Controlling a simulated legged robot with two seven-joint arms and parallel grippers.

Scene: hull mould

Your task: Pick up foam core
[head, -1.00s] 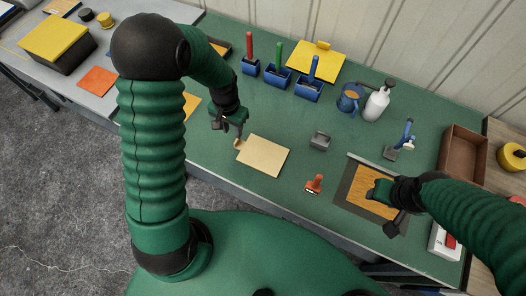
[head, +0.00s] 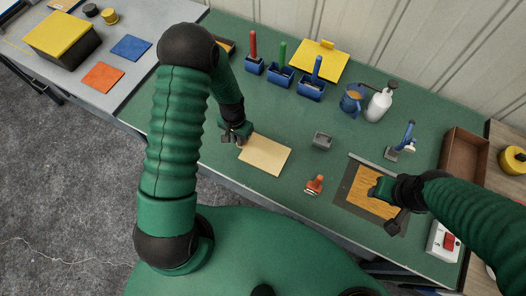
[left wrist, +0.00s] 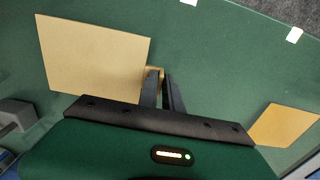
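The foam core appears to be the flat tan sheet (head: 264,155), lying on the green table with a small raised tab at its left corner. It also shows in the left wrist view (left wrist: 95,55). My left gripper (head: 237,138) is low at that corner. In the left wrist view its two fingers (left wrist: 161,88) are close together with a narrow gap, right by the tan tab (left wrist: 154,70). I cannot tell whether they press on the tab. My right gripper (head: 384,194) is over a wooden board at the right; its fingertips are not clear.
A grey block (head: 322,140) and an orange-handled tool (head: 315,185) stand right of the sheet. Blue holders (head: 281,76) with coloured handles, a blue mug (head: 352,98) and a white bottle (head: 378,106) stand behind. The wooden board (head: 370,197) lies right. Green table around the sheet is clear.

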